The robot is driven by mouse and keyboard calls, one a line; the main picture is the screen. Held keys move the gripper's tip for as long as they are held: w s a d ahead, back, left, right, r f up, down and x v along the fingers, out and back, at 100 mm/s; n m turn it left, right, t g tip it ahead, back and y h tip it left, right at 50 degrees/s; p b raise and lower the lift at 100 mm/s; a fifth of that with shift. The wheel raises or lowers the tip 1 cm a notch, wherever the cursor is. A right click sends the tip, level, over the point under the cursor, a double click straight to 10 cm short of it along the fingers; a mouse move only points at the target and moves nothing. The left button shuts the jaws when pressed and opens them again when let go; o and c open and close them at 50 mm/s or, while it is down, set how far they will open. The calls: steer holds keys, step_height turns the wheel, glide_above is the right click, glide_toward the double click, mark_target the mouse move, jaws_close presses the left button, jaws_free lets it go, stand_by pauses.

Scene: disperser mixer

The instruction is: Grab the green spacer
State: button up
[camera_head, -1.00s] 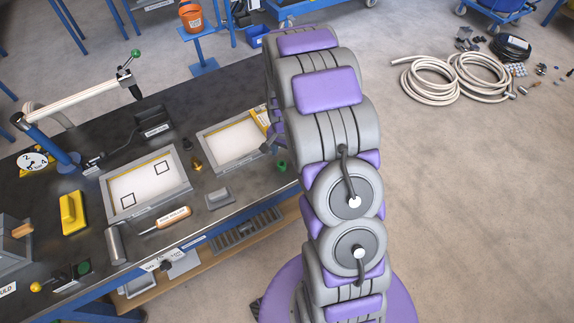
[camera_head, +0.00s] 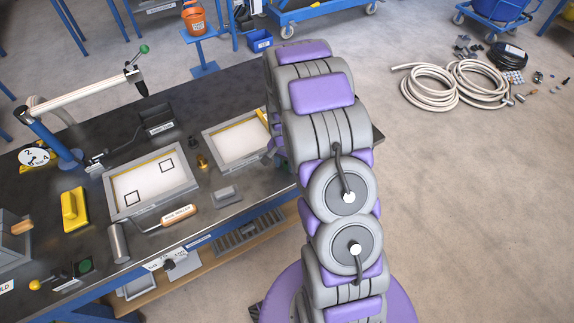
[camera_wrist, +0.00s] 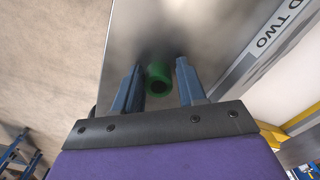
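The green spacer (camera_wrist: 158,80) is a short ring with a dark hole, standing on the dark metal bench top (camera_wrist: 150,30) in the wrist view. My gripper (camera_wrist: 160,66) is open, with one blue-grey finger on each side of the spacer. The left finger looks very close to it, and a wider gap shows on the right. I cannot tell whether either finger touches it. In the head view my arm hides most of the gripper and the spacer at the right end of the bench (camera_head: 215,84).
A framed white tray (camera_head: 238,165) labelled two lies close beside the gripper. Another framed tray (camera_head: 180,150), a grey block (camera_head: 227,194), a small brass piece (camera_head: 203,161) and a roller (camera_head: 118,243) lie to the left. Coiled hoses (camera_head: 430,84) lie on the floor.

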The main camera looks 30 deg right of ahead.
steer(key=shift+a, duration=0.15)
steer(key=shift+c, duration=1.4)
steer(key=shift+s+d+f, duration=0.1)
steer(key=shift+d, duration=1.05)
steer(key=c, duration=0.4)
